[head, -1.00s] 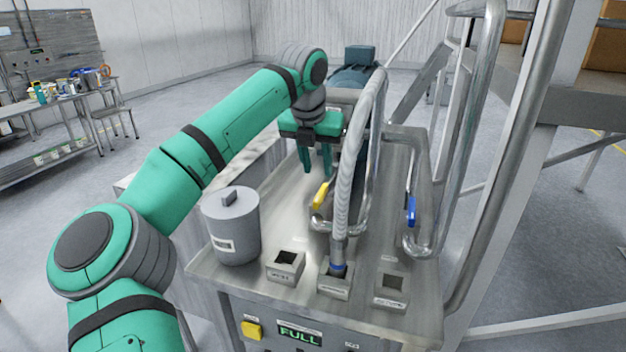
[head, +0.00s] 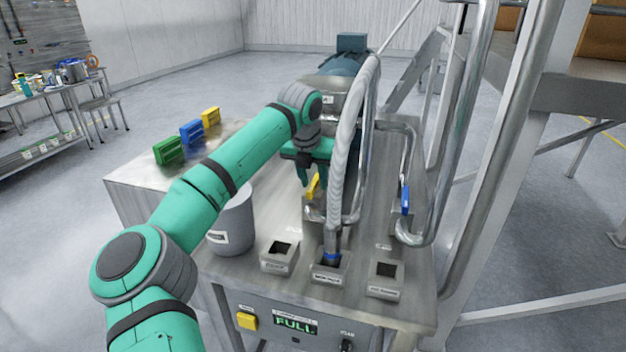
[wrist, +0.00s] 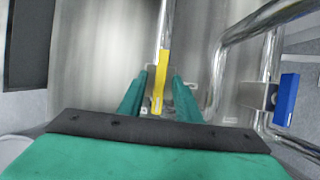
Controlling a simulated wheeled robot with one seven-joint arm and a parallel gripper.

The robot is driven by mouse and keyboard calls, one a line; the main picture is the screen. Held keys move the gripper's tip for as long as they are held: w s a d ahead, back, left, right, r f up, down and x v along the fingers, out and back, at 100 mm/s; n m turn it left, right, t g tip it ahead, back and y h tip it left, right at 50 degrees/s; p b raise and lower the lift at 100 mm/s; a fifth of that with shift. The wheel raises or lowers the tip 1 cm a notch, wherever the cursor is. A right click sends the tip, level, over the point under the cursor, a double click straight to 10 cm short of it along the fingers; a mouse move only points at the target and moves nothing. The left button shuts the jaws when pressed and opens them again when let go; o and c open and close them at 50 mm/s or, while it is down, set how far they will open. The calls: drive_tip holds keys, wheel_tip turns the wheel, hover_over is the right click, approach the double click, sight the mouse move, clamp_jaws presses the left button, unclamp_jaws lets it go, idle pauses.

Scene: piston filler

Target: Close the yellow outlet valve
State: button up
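The yellow outlet valve handle (head: 313,186) sits on a metal pipe near the middle of the steel machine top. In the wrist view the yellow handle (wrist: 160,80) runs lengthwise along the pipe. My gripper (head: 311,180) points down at the handle. In the wrist view my gripper (wrist: 160,82) has its two green fingers apart, one on each side of the yellow handle. Gaps show between handle and fingers, so I cannot see contact. The lower part of the handle is partly hidden in the head view.
A blue valve handle (head: 405,200) stands on the pipe to the right. A ribbed hose (head: 345,150) rises close right of my gripper. A grey canister (head: 233,225) and several square sockets stand in front. Green, blue and yellow blocks (head: 192,132) lie at the left.

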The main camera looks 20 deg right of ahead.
drive_tip(key=shift+w+a, duration=0.1)
drive_tip(key=shift+a, duration=0.25)
drive_tip(key=c, duration=0.5)
clamp_jaws()
drive_tip(key=shift+s+d, duration=0.2)
drive_tip(key=shift+d, duration=0.1)
